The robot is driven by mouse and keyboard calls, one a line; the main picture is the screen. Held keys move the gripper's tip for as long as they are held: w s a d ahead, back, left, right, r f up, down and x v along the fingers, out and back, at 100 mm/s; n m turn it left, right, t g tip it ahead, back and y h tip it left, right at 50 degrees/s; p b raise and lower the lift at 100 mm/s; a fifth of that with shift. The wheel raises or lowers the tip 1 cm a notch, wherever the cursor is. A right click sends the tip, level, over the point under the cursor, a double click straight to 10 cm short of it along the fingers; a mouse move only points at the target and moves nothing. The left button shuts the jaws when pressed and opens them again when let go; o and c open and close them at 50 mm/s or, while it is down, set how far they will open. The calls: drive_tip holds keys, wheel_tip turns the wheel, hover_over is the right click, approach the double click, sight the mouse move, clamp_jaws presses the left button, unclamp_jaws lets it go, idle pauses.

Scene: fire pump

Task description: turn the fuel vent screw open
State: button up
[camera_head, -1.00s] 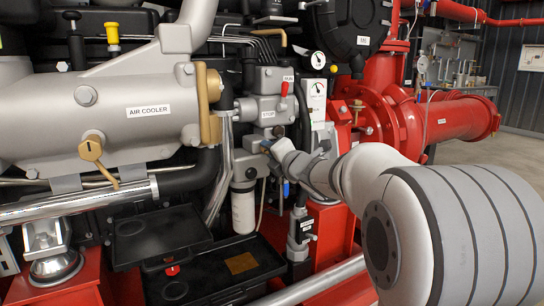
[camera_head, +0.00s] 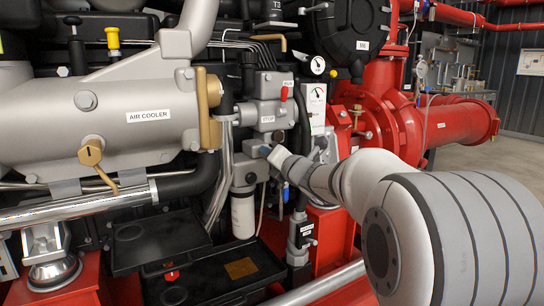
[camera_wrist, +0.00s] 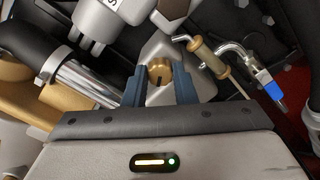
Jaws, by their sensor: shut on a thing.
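The fuel vent screw is a brass, slotted, round head (camera_wrist: 160,72) on a grey housing (camera_wrist: 172,50) in the wrist view. My gripper (camera_wrist: 160,88) has its two blue jaws on either side of the screw, shut on it. The slot runs roughly up and down in that view. The screw is too small and hidden to make out there.
The white filter (camera_head: 243,213) hangs below the housing. The AIR COOLER (camera_head: 120,112) fills the left; red pump casing (camera_head: 400,115) stands right.

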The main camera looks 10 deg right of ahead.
drive_tip(key=o, duration=1)
drive_tip(key=p+v, duration=0.2)
drive_tip(key=v, duration=0.5)
drive_tip(key=shift+s+d, duration=0.15)
drive_tip(key=shift+s, duration=0.2)
